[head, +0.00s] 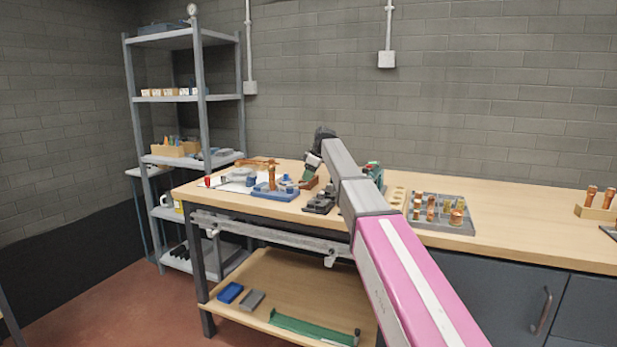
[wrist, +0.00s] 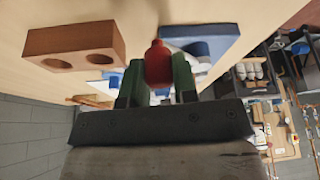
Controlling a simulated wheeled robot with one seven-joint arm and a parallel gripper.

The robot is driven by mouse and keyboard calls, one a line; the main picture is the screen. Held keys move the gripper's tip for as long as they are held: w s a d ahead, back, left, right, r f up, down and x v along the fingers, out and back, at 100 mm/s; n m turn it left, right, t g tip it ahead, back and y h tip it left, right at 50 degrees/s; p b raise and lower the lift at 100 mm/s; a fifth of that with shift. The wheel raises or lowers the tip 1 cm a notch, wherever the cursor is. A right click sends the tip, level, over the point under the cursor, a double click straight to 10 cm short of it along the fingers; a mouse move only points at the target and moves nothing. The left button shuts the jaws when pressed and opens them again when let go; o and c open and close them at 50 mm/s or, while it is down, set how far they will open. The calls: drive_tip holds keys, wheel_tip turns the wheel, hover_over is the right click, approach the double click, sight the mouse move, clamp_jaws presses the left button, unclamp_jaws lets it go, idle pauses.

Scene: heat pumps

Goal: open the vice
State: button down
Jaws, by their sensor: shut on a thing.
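In the wrist view, my gripper (wrist: 158,75) has its two green-padded fingers closed on a rounded red piece (wrist: 158,62), which has a small nub at one end. I cannot tell whether this red piece belongs to the vice. In the head view, my gripper (head: 313,161) is low over the left part of the bench, largely hidden by my arm. A dark metal fixture (head: 320,203), possibly the vice, sits near the front edge. A blue fixture (head: 268,192) with an upright copper piece stands to its left. Which one is the vice is unclear.
A reddish-brown block with two holes (wrist: 75,45) lies close beside the fingers. A grey tray (head: 448,226) of brass and copper fittings is right of my arm. Behind my arm is a green object (head: 374,171).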

drive_tip(key=c, duration=0.9)
unclamp_jaws()
drive_tip(key=v, duration=1.1)
drive_tip(key=shift+a, duration=0.1)
